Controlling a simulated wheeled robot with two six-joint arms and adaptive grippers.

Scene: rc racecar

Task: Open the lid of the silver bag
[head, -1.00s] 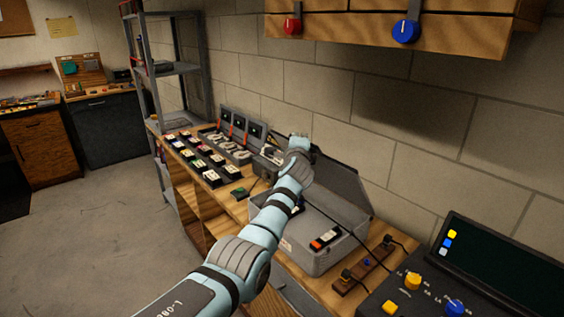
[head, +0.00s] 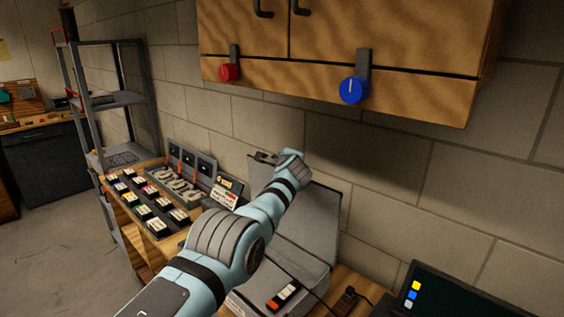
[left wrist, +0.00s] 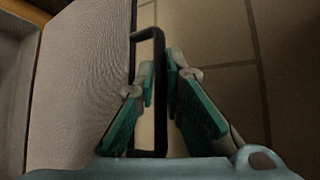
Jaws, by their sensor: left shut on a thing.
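The silver bag (head: 322,274) is a grey case on the bench, seen in the head view. Its lid (head: 312,215) stands raised near the wall, and my left arm crosses in front of part of the case. My left gripper (head: 268,157) is at the lid's upper edge. In the left wrist view, the lid (left wrist: 80,85) is a grey panel at left. There, my left gripper (left wrist: 160,68) has its green-padded fingers closed around the black handle (left wrist: 160,125) on the lid's edge. My right gripper is not in view.
An orange-and-black item (head: 282,296) lies in the case. Several small labelled boxes (head: 150,210) stand on the bench at left. The block wall (head: 390,180) is close behind the lid.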

